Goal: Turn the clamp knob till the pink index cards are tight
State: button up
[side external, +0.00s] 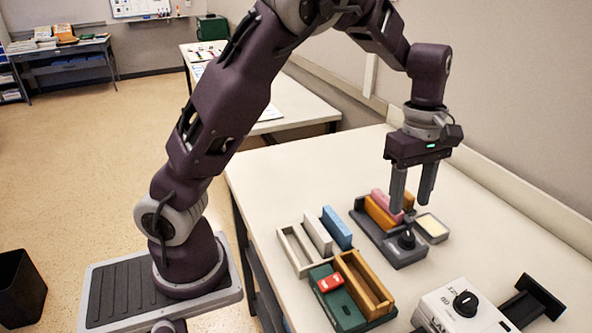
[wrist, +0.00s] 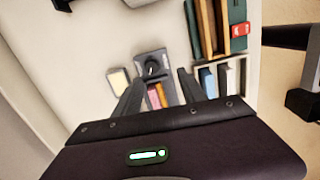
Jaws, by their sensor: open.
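The clamp (side external: 370,228) is a dark grey fixture on the table, with a round black knob (side external: 407,239) at its near end. The knob also shows in the wrist view (wrist: 151,68), with a light pointer mark on it. The pink index cards (side external: 379,195) stand in the clamp beside an orange block (side external: 379,213); their pink edge shows in the wrist view (wrist: 153,100). I cannot tell how tightly they are held. My gripper (side external: 411,206) points down over the clamp, fingers apart and empty. In the wrist view the knob lies ahead of the fingertips, nearer the left one.
A small tray with a pale yellow pad (side external: 433,226) sits right of the clamp. White and blue blocks (side external: 337,228) stand left, by a green and wooden holder (side external: 362,285) with a red item. A white box with a black dial (side external: 466,304) is near the front.

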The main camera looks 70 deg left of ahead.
jog(key=s+r+m+t, duration=0.1)
jog(key=s+r+m, duration=0.2)
jog(key=s+m, duration=0.2)
jog(key=s+a+r+m+t, duration=0.1)
jog(key=s+m, duration=0.4)
jog(key=s, duration=0.5)
jog(key=s+r+m+t, duration=0.2)
jog(key=s+r+m, duration=0.3)
jog(key=s+r, duration=0.1)
jog(key=shift+s+a+t, duration=0.15)
jog(key=shift+s+t, duration=0.15)
jog(key=shift+s, duration=0.4)
jog(key=shift+r, duration=0.15)
jog(key=m+g, duration=0.5)
jog(key=m, duration=1.2)
send_over(409, 236)
jog(key=shift+y, duration=0.4)
notch_tip(409, 236, down, 13)
jog(key=shift+r, duration=0.1)
notch_tip(409, 236, down, 7)
grip_shut()
